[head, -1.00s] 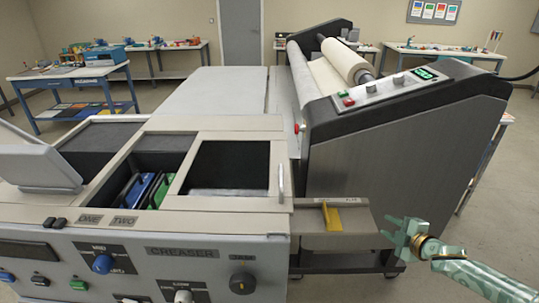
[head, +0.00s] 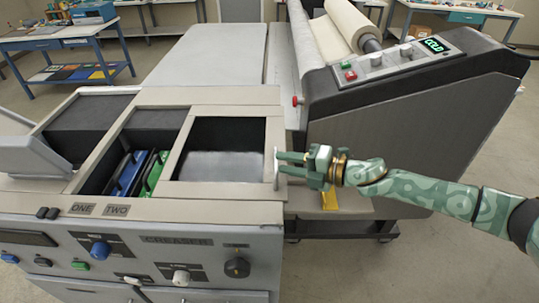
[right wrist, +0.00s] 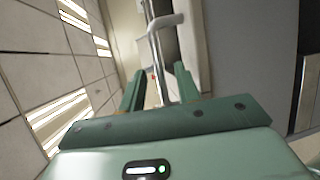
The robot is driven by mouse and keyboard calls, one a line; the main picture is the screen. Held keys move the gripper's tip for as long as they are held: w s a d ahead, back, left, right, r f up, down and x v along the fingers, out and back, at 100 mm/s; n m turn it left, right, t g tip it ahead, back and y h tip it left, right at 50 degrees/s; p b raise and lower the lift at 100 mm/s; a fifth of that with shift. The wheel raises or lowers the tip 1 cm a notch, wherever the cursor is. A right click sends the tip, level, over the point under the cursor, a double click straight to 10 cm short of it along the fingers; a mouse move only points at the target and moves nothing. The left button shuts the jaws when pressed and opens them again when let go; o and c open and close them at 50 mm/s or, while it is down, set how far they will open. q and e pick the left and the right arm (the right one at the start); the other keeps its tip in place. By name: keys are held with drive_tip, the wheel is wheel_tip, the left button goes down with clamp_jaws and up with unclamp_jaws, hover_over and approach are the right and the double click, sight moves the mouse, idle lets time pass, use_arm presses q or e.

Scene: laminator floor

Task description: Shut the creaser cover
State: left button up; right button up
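The creaser (head: 150,240) fills the lower left of the head view. Its cover (head: 172,170) looks like a pale frame around a dark window, on the right part of the top. An upright metal handle (head: 276,168) stands at its right edge. Left of the cover, an open bay shows a blue cassette (head: 128,173) and a green cassette (head: 154,172). My right gripper (head: 281,164) is open, its fingertips at the handle from the right. In the right wrist view the handle (right wrist: 163,27) shows ahead of the parted fingers; contact is unclear. My left gripper is not in view.
The laminator (head: 400,110) with its rolls and control panel stands behind my right arm. A yellow piece (head: 329,200) on a shelf is partly hidden below the gripper. A grey tilted panel (head: 30,158) stands at the creaser's left. Open floor lies at the right.

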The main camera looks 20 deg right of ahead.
sight(269, 171)
drive_tip(key=x, duration=0.4)
drive_tip(key=shift+a, duration=0.15)
drive_tip(key=shift+w+a+f, duration=0.15)
drive_tip(key=shift+w+a, duration=0.1)
drive_tip(key=shift+w, duration=0.05)
drive_tip(key=shift+c, duration=0.6)
clamp_jaws()
